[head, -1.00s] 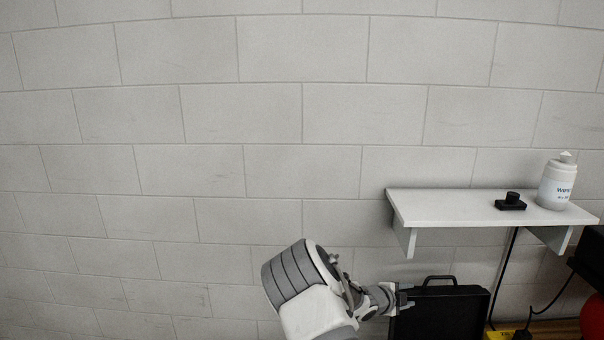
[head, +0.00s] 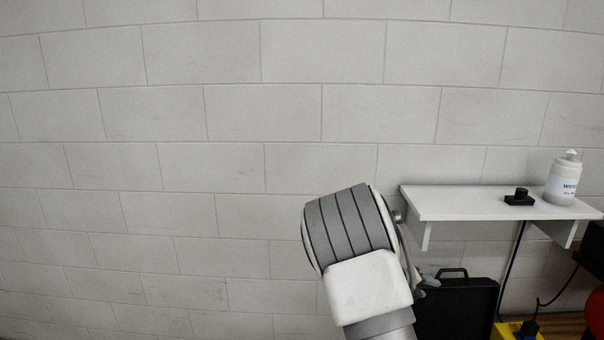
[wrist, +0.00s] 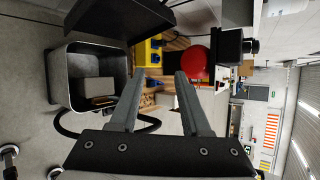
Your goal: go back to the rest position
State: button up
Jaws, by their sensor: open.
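My gripper (wrist: 158,98) shows in the wrist view with its two grey fingers apart and nothing between them. In the head view my arm is folded in front of the wall at the lower middle, and its near link hides most of the gripper. Only a small part of the wrist end shows, close to the black case (head: 458,305). I cannot tell from the head view whether it touches the case.
A white wall shelf (head: 480,203) at the right holds a small black device (head: 520,197) and a white bottle (head: 563,180). A black cable hangs below it. The wrist view shows a grey bin (wrist: 60,80) and a red round object (wrist: 194,62). The wall's left side is clear.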

jog(key=s+a+r+m+g+y, duration=0.1)
jog(key=s+a+r+m+y, duration=0.1)
jog(key=s+r+m, duration=0.7)
jog(key=s+a+r+m+g+y, duration=0.1)
jog(key=s+a+r+m+y, duration=0.2)
jog(key=s+m, duration=0.6)
jog(key=s+a+r+m+y, duration=0.1)
jog(key=s+a+r+m, duration=0.1)
jog(key=s+a+m, duration=0.2)
jog(key=s+a+r+m+t+y+p, duration=0.1)
jog(key=s+a+r+m+y, duration=0.1)
jog(key=s+m, duration=0.5)
jog(key=s+a+r+m+t+y, duration=0.1)
jog(key=s+a+r+m, duration=0.3)
jog(key=m, duration=0.4)
jog(key=shift+s+a+r+y+p, duration=0.2)
jog(key=shift+s+a+y+p, duration=0.15)
jog(key=shift+s+a+y, duration=0.6)
jog(key=shift+w+a+h, duration=0.15)
jog(key=shift+w+h, duration=0.05)
jog(key=shift+h, duration=0.15)
